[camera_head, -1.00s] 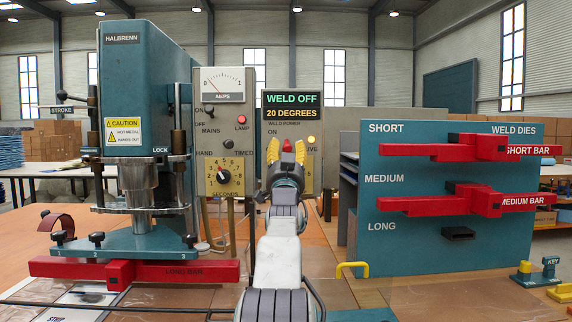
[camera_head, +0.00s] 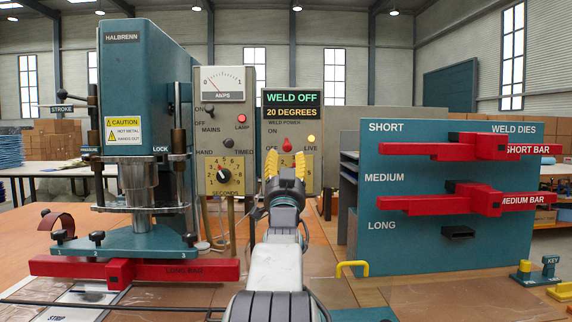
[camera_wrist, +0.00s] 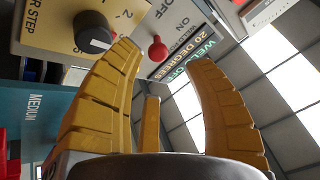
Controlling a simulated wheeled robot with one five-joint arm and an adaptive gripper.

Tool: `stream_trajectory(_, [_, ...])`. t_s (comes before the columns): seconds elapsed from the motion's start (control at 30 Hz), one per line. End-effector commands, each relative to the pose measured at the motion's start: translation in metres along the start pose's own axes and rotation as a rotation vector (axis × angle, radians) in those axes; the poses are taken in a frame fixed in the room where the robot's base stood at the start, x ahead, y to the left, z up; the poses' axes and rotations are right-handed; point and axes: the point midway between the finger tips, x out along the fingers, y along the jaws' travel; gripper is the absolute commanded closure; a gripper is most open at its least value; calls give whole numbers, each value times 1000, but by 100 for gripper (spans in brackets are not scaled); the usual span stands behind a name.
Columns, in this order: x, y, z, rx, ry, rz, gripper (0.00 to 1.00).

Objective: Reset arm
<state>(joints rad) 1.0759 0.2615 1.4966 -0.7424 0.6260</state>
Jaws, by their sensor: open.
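My gripper (camera_head: 285,168) is raised in the middle of the head view, with yellow fingers pointing up. It is open and empty. It stands in front of the control panel, just below the red weld power knob (camera_head: 287,145). In the wrist view my gripper (camera_wrist: 165,75) shows its fingers spread apart, with the red knob (camera_wrist: 157,48) and a black dial (camera_wrist: 94,32) beyond them. The display (camera_head: 292,104) reads WELD OFF and 20 DEGREES.
The Halbrenn press (camera_head: 147,120) stands at left with the red long bar (camera_head: 190,270) at its base. At right the weld dies rack (camera_head: 400,240) holds the short bar (camera_head: 440,149) and medium bar (camera_head: 430,204). A yellow handle (camera_head: 352,267) and a key holder (camera_head: 535,275) are on the table.

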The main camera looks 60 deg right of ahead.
Motion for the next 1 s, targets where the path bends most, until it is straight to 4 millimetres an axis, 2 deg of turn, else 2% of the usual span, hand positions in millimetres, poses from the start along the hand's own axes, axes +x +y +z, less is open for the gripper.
stream_trajectory(0.77, [0, -3, 0, 0, -6, 0, 52])
stream_trajectory(0.87, [0, -18, 6, 0, -49, 3, 52])
stream_trajectory(0.97, [-4, -46, 19, -5, -147, 11, 52])
stream_trajectory(1.0, [-8, -62, 27, -9, -202, 14, 52])
